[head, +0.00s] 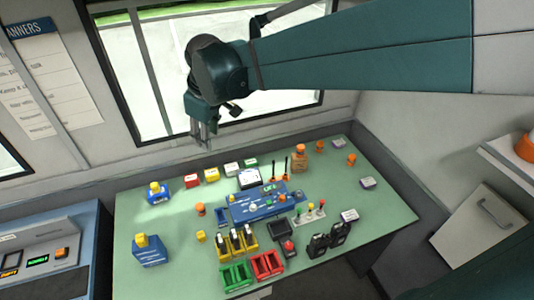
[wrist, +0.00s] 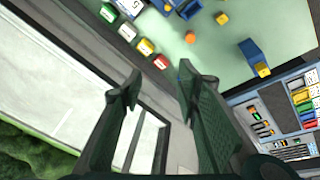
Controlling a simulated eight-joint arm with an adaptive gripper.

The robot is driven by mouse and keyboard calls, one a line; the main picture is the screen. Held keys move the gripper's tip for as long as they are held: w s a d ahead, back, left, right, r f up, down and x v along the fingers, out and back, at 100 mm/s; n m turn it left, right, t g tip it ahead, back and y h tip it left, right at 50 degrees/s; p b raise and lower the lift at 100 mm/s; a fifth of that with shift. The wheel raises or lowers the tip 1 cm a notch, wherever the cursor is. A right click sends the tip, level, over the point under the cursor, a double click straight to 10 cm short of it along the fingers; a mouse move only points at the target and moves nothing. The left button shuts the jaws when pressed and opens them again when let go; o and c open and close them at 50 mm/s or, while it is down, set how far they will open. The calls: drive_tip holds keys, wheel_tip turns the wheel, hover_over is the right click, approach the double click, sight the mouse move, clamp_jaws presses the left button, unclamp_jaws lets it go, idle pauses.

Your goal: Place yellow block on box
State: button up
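A small yellow block (head: 201,236) lies on the green table at the left of centre. It also shows near the top of the wrist view (wrist: 222,18). A blue box (head: 150,252) with a yellow piece on top stands at the table's left front; it also shows in the wrist view (wrist: 252,52). Another blue box (head: 158,194) with a yellow top stands at the back left. I cannot tell which box the task means. My gripper (head: 204,143) hangs high near the window, behind and above the table. In the wrist view its fingers (wrist: 158,85) are apart with nothing between them.
A blue panel (head: 256,206) sits mid-table. Green (head: 236,276) and red (head: 267,264) trays and yellow holders (head: 236,244) stand in front. An orange peg (head: 200,209) stands near the block. Table around the block's left is bare.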

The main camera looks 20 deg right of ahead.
drive_tip(key=s+d+f+m+t, duration=0.1)
drive_tip(key=s+d+m, duration=0.3)
drive_tip(key=s+d, duration=0.3)
drive_tip(key=s+d+f+m+t, duration=0.1)
drive_tip(key=s+d+m, duration=0.3)
drive_tip(key=s+d, duration=0.4)
drive_tip(key=s+t, duration=0.1)
drive_tip(key=s, duration=0.6)
drive_tip(key=shift+s+m+t+h, duration=0.15)
drive_tip(key=shift+m+t+h, duration=0.15)
drive_tip(key=shift+m+h, duration=0.1)
drive_tip(key=shift+o, duration=0.5)
drive_tip(key=o, duration=1.4)
drive_tip(key=shift+r, duration=0.1)
drive_tip(key=o, duration=0.7)
drive_tip(key=shift+w+d+r+p, duration=0.15)
drive_tip(key=shift+w+d+p, duration=0.15)
drive_tip(key=shift+d, duration=0.2)
drive_tip(key=d+f+g+p, duration=0.3)
drive_tip(key=d+g+p, duration=0.4)
drive_tip(key=d, duration=2.4)
drive_tip(key=shift+s+f+p, duration=0.15)
drive_tip(key=shift+s+p, duration=0.15)
drive_tip(key=shift+p, duration=1.9)
